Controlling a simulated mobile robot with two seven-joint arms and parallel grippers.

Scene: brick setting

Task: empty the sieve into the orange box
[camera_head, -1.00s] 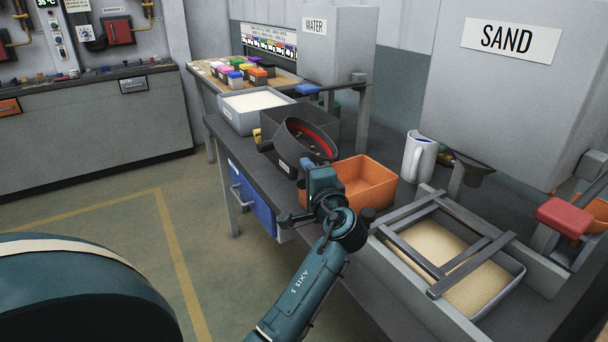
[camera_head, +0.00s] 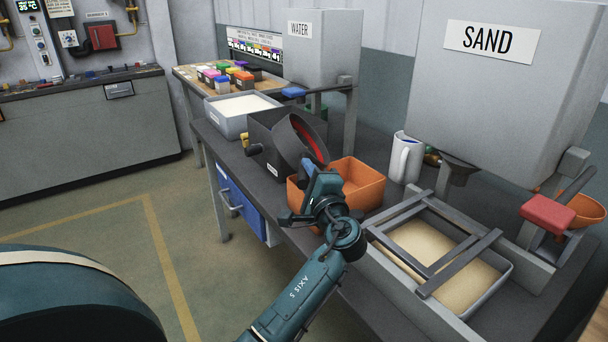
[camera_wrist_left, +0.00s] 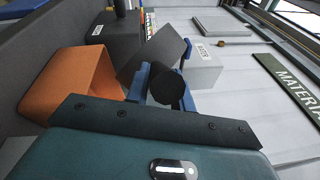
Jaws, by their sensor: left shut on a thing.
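The sieve (camera_head: 286,143) is a dark round drum with a red inside. It is tilted steeply, its open side facing right, above the left end of the orange box (camera_head: 372,192). My left gripper (camera_head: 317,179) is shut on it. In the left wrist view the blue fingers (camera_wrist_left: 161,84) hold a black round grip (camera_wrist_left: 166,87) in front of the dark sieve (camera_wrist_left: 152,55), and the orange box (camera_wrist_left: 65,84) lies to the left. The contents of the sieve and the floor of the box are hidden. My right gripper is out of view.
A dark labelled box (camera_head: 262,128) stands behind the sieve, with a tray of white material (camera_head: 236,122) beyond. A sand tray with rails (camera_head: 440,262) lies in front, under the sand hopper (camera_head: 490,90).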

